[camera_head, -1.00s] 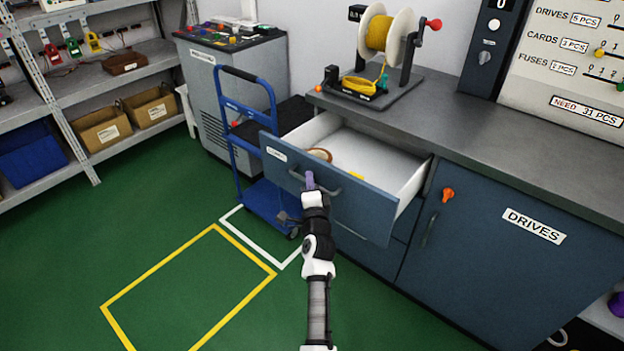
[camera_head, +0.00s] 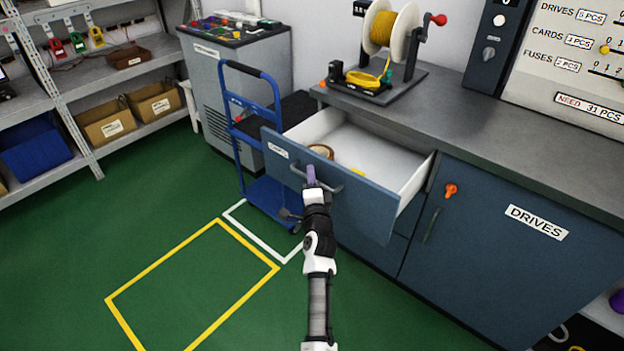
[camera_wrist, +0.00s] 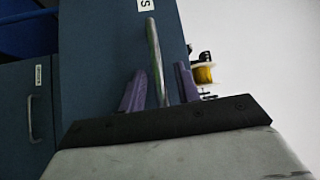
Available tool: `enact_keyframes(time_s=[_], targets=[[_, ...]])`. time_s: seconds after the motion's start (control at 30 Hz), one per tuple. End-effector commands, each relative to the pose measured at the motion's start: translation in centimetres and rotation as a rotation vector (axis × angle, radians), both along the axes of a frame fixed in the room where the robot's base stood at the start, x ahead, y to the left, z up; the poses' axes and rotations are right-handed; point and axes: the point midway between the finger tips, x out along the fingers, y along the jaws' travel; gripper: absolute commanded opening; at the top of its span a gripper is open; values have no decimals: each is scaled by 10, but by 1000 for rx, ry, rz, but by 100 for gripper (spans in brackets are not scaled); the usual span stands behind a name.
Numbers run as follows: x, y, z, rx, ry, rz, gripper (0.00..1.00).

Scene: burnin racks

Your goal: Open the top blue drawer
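The top blue drawer (camera_head: 357,202) stands pulled well out of the cabinet, and its white inside shows. A roll (camera_head: 321,151) and a small yellow thing (camera_head: 357,172) lie in it. My gripper (camera_head: 311,177) is at the drawer's front, at the grey bar handle (camera_head: 329,187). In the wrist view the handle (camera_wrist: 154,55) runs between the two purple fingers of my gripper (camera_wrist: 160,84), with a gap on each side. The fingers look open around the bar.
A blue cart (camera_head: 270,190) stands close to the drawer's left. The cabinet door labelled DRIVES (camera_head: 510,245) is shut at the right. A spool stand (camera_head: 385,85) sits on the counter (camera_head: 470,118). The green floor in front is clear.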

Motion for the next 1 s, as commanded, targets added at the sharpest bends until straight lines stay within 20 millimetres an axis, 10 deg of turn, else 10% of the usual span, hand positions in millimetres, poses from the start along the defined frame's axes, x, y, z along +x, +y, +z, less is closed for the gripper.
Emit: enact_keyframes(time_s=[1.0], targets=[[-134,-22,-19,0,1,0,33]])
